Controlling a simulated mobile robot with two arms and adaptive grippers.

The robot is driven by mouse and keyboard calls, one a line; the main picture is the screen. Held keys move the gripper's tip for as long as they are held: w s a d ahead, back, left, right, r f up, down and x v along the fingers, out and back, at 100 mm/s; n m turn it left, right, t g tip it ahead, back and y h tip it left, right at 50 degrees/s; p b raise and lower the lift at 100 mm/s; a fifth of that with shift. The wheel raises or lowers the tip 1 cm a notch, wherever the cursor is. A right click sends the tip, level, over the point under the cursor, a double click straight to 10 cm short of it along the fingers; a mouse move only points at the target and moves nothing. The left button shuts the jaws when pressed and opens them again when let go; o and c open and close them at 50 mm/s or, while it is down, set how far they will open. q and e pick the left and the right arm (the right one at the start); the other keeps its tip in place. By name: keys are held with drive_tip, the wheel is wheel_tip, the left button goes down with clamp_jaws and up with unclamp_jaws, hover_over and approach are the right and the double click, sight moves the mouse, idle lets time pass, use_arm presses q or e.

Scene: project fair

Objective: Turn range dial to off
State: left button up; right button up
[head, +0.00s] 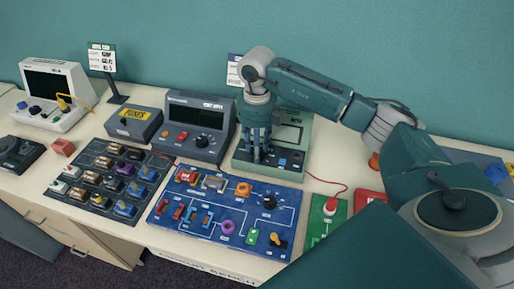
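My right gripper (257,155) points straight down over the front left part of a pale green bench device (243,161). Its fingers hide what lies beneath them, so I cannot see a dial there or tell whether they touch one. I cannot tell how far apart the fingertips are. Dark and blue controls (284,161) show just right of the fingers on that device. A dark grey meter (225,139) with a black display stands to the left. It has a black round knob (202,141) on its front. No dial marking is readable. My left gripper is not in view.
A blue component board (197,232) lies in front of the green device, with a dark board (80,197) to its left. A grey fuse box (133,122) and a white oscilloscope (67,118) stand further left. A red lead (325,180) runs to a green card (317,224).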

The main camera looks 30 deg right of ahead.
drive_tip(key=shift+o, duration=1)
wheel_tip(320, 180, up, 12)
